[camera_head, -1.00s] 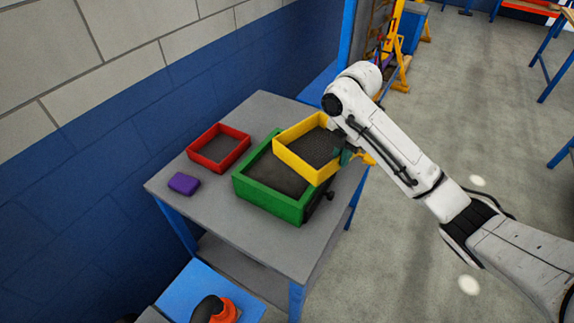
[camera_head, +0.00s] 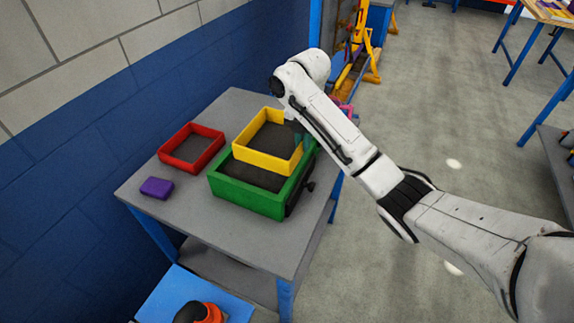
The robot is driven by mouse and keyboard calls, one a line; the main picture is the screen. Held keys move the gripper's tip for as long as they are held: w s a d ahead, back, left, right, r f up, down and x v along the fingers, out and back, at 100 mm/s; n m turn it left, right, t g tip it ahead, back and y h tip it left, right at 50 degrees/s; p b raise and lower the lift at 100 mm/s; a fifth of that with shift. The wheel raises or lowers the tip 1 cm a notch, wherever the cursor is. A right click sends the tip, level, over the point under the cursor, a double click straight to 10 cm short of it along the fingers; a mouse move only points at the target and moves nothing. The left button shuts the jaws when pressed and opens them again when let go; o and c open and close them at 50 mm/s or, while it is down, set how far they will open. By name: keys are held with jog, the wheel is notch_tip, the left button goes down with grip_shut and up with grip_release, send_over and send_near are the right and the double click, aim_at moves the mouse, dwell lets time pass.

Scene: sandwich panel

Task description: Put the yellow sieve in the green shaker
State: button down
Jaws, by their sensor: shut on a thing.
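The yellow sieve (camera_head: 268,161) is a square frame with a dark mesh. It sits over the back part of the green shaker (camera_head: 247,196), overlapping it in the picture; I cannot tell whether it touches it. The green shaker is an open green frame with a dark inside, on the grey table, and its front part shows uncovered. My gripper (camera_head: 299,130) is shut on the sieve's right side, mostly hidden behind my arm's end.
A red sieve (camera_head: 192,148) lies on the grey table (camera_head: 160,220) left of the shaker. A purple block (camera_head: 156,188) lies near the table's left edge. A dark knob (camera_head: 309,186) sticks out at the shaker's right. A blue wall stands behind the table.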

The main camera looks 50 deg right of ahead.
aim_at(287, 147)
jog(key=w+f, duration=0.2)
jog(key=w+a+f, duration=0.1)
jog(key=w+f, duration=0.1)
jog(key=f, duration=0.1)
jog(key=shift+w+a+f, duration=0.15)
jog(key=shift+a+f, duration=0.05)
jog(key=shift+w+f, duration=0.15)
jog(key=shift+f, duration=0.2)
jog(key=shift+f+p, duration=0.45)
jog(key=shift+f, duration=0.95)
jog(key=shift+f, duration=0.15)
jog(key=c, duration=1.5)
grip_release()
jog(key=shift+o, duration=0.2)
notch_tip(287, 147, up, 12)
jog(key=shift+r, duration=0.2)
